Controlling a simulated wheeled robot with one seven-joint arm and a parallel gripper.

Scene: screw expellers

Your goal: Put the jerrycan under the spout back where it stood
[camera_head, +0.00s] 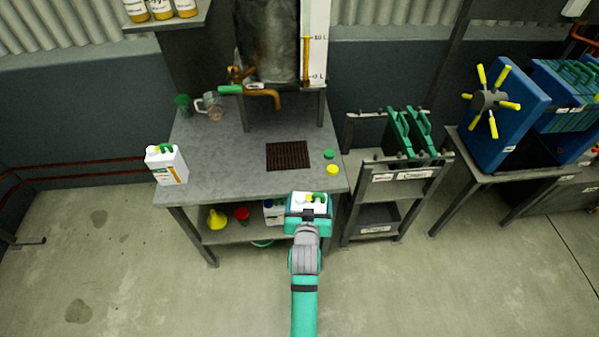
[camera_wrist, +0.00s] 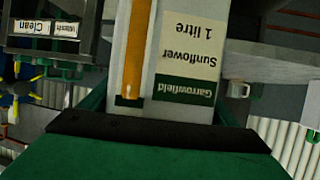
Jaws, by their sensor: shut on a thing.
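My gripper (camera_head: 308,214) is shut on a white jerrycan (camera_head: 311,198) at the front right edge of the bench. In the wrist view this jerrycan (camera_wrist: 190,60) fills the middle, its label upside down, reading "Garrowfield Sunflower 1 litre", with an amber level strip beside it. Its lower body is hidden by my gripper in the head view. The brass spout (camera_head: 264,96) with a green handle sticks out below the tank at the back. Under it the dark drip grate (camera_head: 288,155) is bare. A second white jerrycan (camera_head: 167,164) stands upright at the bench's left end.
A green cap (camera_head: 328,154) and a yellow cap (camera_head: 332,170) lie right of the grate. A glass jug (camera_head: 210,106) and green cup (camera_head: 183,103) stand at the back left. The lower shelf holds a yellow funnel (camera_head: 217,219). A rack (camera_head: 384,170) stands close on the right.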

